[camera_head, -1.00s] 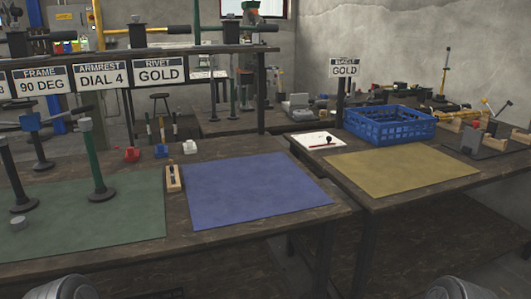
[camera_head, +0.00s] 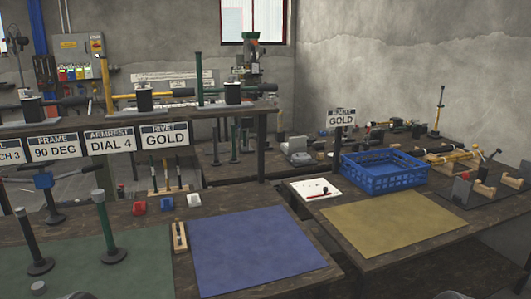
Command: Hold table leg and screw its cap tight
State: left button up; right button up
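A green table leg (camera_head: 106,228) with a grey cap on its top end stands upright on a round black foot at the left. A black leg (camera_head: 31,240) stands to its left on a similar foot. Both are on the green mat (camera_head: 135,270). A small loose grey cap (camera_head: 40,287) lies on the mat near the bottom left. No gripper fingers show; only slivers of my grey arm parts are at the bottom edge. No leg or cap is seen held.
A blue mat (camera_head: 255,250) and a gold mat (camera_head: 390,225) are empty. A wooden holder (camera_head: 180,238) sits beside the blue mat. A blue crate (camera_head: 384,174) stands on the right bench. A raised shelf with sign plates (camera_head: 165,138) runs behind the left bench.

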aim_at(114, 254)
jog(key=i+l+u, duration=0.15)
jog(key=l, duration=0.3)
jog(key=i+l+u, duration=0.15)
jog(key=l, duration=0.35)
jog(key=l+u, duration=0.15)
jog(key=l, duration=0.3)
jog(key=i+l+u, duration=0.15)
jog(key=l, duration=0.4)
